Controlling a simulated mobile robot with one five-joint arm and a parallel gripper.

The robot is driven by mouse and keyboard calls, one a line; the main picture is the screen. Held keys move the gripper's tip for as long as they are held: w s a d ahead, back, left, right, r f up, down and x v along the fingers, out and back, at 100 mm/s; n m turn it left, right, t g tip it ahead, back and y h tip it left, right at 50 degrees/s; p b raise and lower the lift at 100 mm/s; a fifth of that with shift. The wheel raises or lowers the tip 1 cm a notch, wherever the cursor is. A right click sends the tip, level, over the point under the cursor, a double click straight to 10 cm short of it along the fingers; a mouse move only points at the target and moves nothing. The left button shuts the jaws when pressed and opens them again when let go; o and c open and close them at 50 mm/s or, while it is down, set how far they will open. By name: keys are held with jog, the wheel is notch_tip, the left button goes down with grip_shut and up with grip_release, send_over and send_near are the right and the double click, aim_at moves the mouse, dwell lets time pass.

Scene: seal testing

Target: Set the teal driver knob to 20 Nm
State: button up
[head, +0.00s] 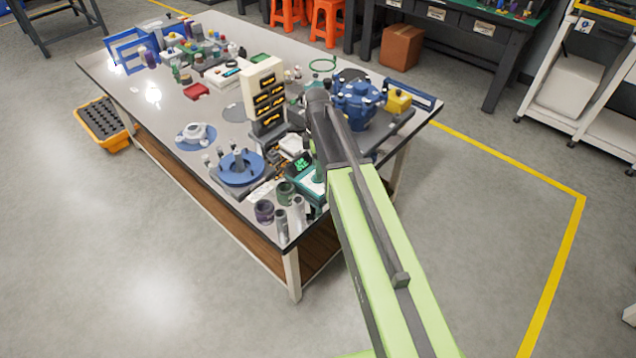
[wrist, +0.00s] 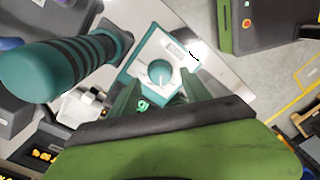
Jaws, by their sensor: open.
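The teal driver (wrist: 132,68) stands below my gripper in the wrist view, with a small round teal knob (wrist: 158,73) on its pale face plate. A pale label lies on the plate beyond the knob, too small to read. A green lit digit shows below the knob, partly covered by a finger. My gripper (wrist: 160,84) is open, its two dark green fingers on either side of the knob in the picture. I cannot tell whether they touch it. In the head view the teal driver (head: 303,182) sits at the table's near edge, its knob not clearly visible.
A teal cylinder with dark bands (wrist: 45,70) stands close on the left in the wrist view. In the head view, a cream panel (head: 263,82), blue round pump (head: 357,98), blue disc fixture (head: 240,168) and several small cups crowd the table. Clear floor lies right of it.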

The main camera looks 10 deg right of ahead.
notch_tip(320, 180, down, 2)
jog(key=shift+f+b, duration=0.25)
jog(key=shift+b, duration=0.35)
jog(key=shift+r, duration=0.1)
grip_shut()
jog(key=shift+s, duration=0.1)
